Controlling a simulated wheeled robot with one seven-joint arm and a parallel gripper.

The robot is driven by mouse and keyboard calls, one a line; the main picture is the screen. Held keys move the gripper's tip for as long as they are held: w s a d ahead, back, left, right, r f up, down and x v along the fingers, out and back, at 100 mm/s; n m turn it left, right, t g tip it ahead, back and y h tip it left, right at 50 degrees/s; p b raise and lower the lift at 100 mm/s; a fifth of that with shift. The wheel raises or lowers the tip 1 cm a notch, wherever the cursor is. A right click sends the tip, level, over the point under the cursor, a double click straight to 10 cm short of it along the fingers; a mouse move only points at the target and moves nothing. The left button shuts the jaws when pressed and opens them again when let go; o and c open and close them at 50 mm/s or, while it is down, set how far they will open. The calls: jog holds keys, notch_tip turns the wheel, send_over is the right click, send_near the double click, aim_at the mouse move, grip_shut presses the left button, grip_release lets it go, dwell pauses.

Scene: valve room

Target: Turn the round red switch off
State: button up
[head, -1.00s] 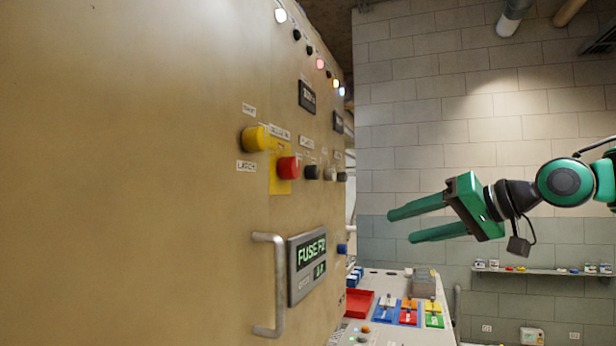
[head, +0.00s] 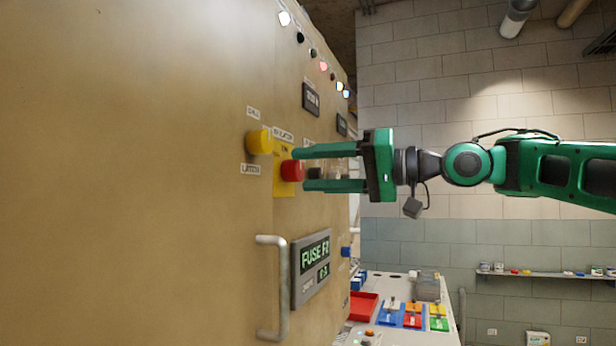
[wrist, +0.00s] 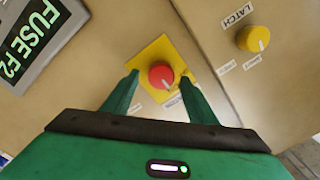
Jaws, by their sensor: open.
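The round red switch (head: 292,171) sticks out from a yellow plate (head: 283,186) on the tan cabinet face. It also shows in the wrist view (wrist: 161,75), with a pale pointer mark on its front. My gripper (head: 298,169) is open and level, reaching left towards the panel. In the wrist view its two green fingers (wrist: 161,90) lie either side of the switch, apart from it, with the switch a little beyond their tips. In the head view the upper fingertip is close to the switch; whether it touches cannot be told.
A yellow knob (head: 259,142) marked LATCH is left of the switch. Dark knobs (head: 315,173) sit to its right, partly behind the fingers. A FUSE display (head: 312,268) and a metal handle (head: 283,290) are below. A console (head: 405,335) stands at lower right.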

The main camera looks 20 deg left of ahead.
jog(key=shift+a, duration=1)
jog(key=c, duration=1.1)
jog(key=shift+w, duration=0.1)
